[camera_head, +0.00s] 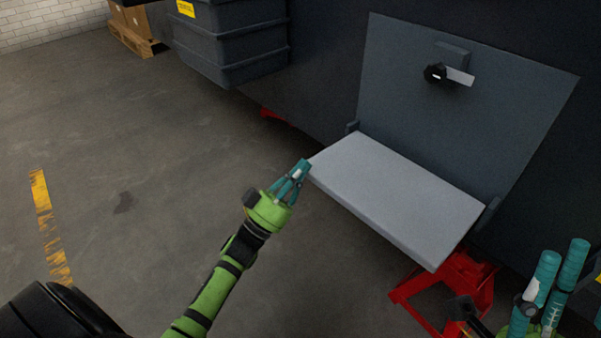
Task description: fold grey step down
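The grey step (398,195) is a light grey slab. It lies about level, sticking out from the lower edge of a dark grey panel (500,110) between two small side brackets. My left gripper (304,166) is at the step's left corner, with its teal fingertips close together and nothing seen between them. I cannot tell whether they touch the step's edge. My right gripper (560,262) is at the lower right, apart from the step, with its two teal fingers spread and nothing between them.
A black knob with a light handle (447,75) sits on the panel. Red stands (455,290) are under the chassis, one below the step's right end. A dark ribbed box (235,40) hangs at the upper left.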

